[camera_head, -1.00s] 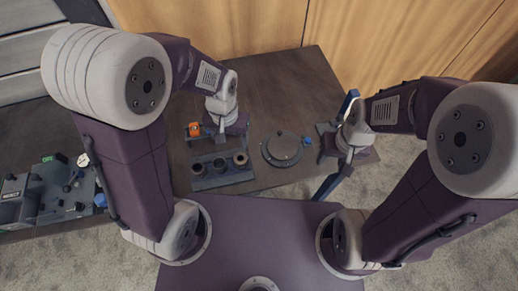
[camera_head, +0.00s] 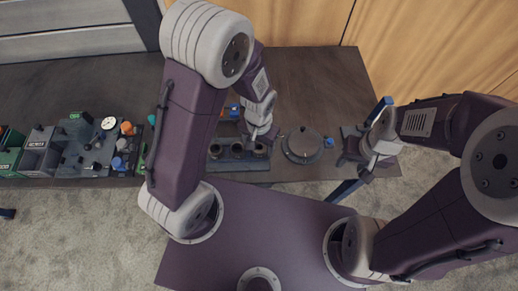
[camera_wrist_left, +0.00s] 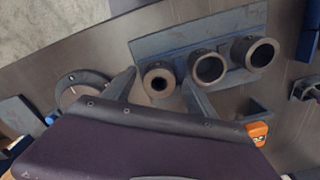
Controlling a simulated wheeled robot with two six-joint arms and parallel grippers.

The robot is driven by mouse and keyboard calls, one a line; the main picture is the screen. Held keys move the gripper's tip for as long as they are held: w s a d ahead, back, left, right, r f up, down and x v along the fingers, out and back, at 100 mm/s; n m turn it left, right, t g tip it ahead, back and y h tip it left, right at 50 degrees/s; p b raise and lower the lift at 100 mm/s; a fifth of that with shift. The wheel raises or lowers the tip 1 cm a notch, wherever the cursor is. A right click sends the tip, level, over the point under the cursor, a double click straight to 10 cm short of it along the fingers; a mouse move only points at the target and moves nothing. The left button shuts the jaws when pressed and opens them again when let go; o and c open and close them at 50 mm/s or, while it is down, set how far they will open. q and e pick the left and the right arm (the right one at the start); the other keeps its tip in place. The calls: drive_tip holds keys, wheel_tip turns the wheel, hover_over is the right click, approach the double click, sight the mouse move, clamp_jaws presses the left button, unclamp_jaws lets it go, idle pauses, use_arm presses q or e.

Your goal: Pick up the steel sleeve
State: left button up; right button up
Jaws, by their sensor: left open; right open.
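Three grey ring-ended cylinders stand in a row on a blue-grey rack (camera_head: 240,166); I cannot tell for certain which is the steel sleeve. In the left wrist view, a thick-walled cylinder with a small bore (camera_wrist_left: 158,80) is at one end of the rack (camera_wrist_left: 165,45). The middle cylinder (camera_wrist_left: 208,67) and the far one (camera_wrist_left: 258,53) have wider bores. My left gripper (camera_head: 262,138) is over the rack's right end, its open fingers (camera_wrist_left: 158,92) on either side of the small-bore cylinder, with no visible grip. My right gripper (camera_head: 362,158) is open and empty at the table's right end.
A round flanged disc (camera_head: 303,145) lies right of the rack, between the grippers, with a small blue part (camera_head: 329,142) beside it. An orange part (camera_wrist_left: 257,132) is near the rack. Bins and a gauge (camera_head: 109,123) crowd the left. The back of the table (camera_head: 310,85) is clear.

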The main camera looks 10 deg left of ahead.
use_arm(q)
drive_tip(key=shift+f, duration=0.7)
drive_tip(key=shift+w+d+f, duration=0.1)
drive_tip(key=shift+w+f, duration=0.05)
clamp_jaws()
wheel_tip(320, 180, up, 5)
drive_tip(key=shift+f, duration=0.15)
drive_tip(key=s+d+r+p, duration=0.3)
drive_tip(key=s+r+p, duration=0.3)
drive_tip(key=s+r, duration=0.5)
drive_tip(key=shift+d+r, duration=0.35)
drive_tip(key=shift+r, duration=0.05)
